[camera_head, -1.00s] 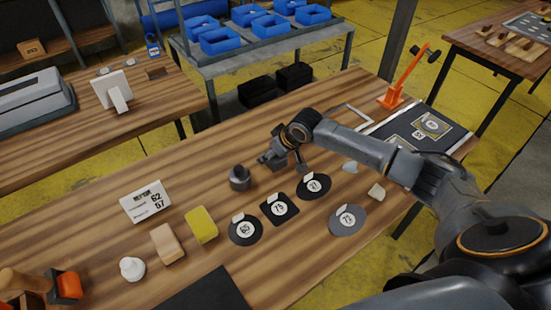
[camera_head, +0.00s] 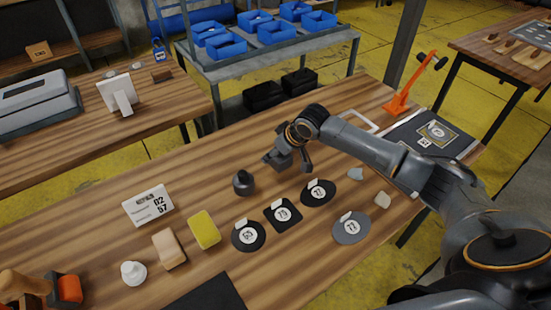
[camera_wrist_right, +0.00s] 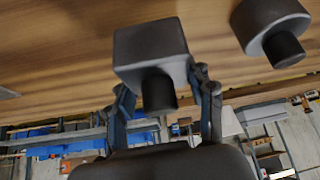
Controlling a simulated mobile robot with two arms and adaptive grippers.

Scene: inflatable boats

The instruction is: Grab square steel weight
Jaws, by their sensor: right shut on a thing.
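The square steel weight (camera_wrist_right: 150,45) is a dark grey block with a short round knob, seen close in the right wrist view. My right gripper (camera_wrist_right: 163,100) is shut on it, with one finger on each side of the knob. In the head view my right gripper (camera_head: 285,160) is over the middle of the wooden table (camera_head: 215,165). The weight is small and dark there, hard to separate from the fingers. A round steel weight (camera_head: 243,183) stands upright to the left of the gripper; it also shows in the wrist view (camera_wrist_right: 272,25). My left gripper is not in view.
Flat dark pads with numbered labels, such as the square pad (camera_head: 283,214), lie in front of the gripper. An orange stand (camera_head: 405,95) is at the back right.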

